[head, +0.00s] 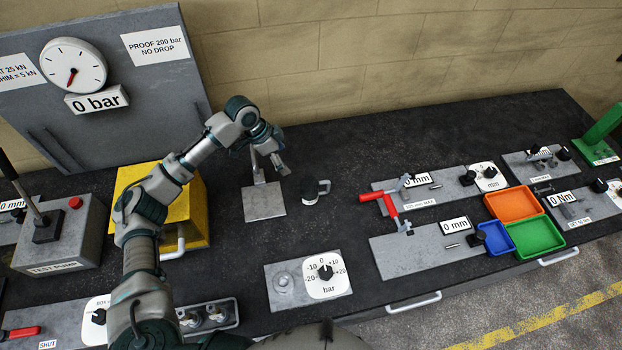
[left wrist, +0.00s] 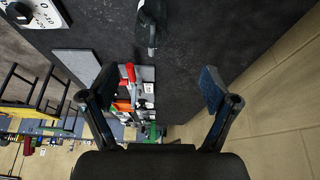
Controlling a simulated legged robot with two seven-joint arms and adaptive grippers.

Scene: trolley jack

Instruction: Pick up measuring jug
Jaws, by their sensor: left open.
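In the left wrist view the jug (left wrist: 149,22) shows at the top centre, beyond the fingertips. My left gripper (head: 269,172) is open and empty, to the left of the jug and apart from it. Its two spread fingers (left wrist: 160,88) show in the left wrist view with nothing between them. My right gripper is in neither view.
A bar dial panel (head: 283,286) lies in front. A red-handled fixture (head: 388,204) and orange (head: 513,203), blue and green trays lie right. Bare bench surrounds the jug.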

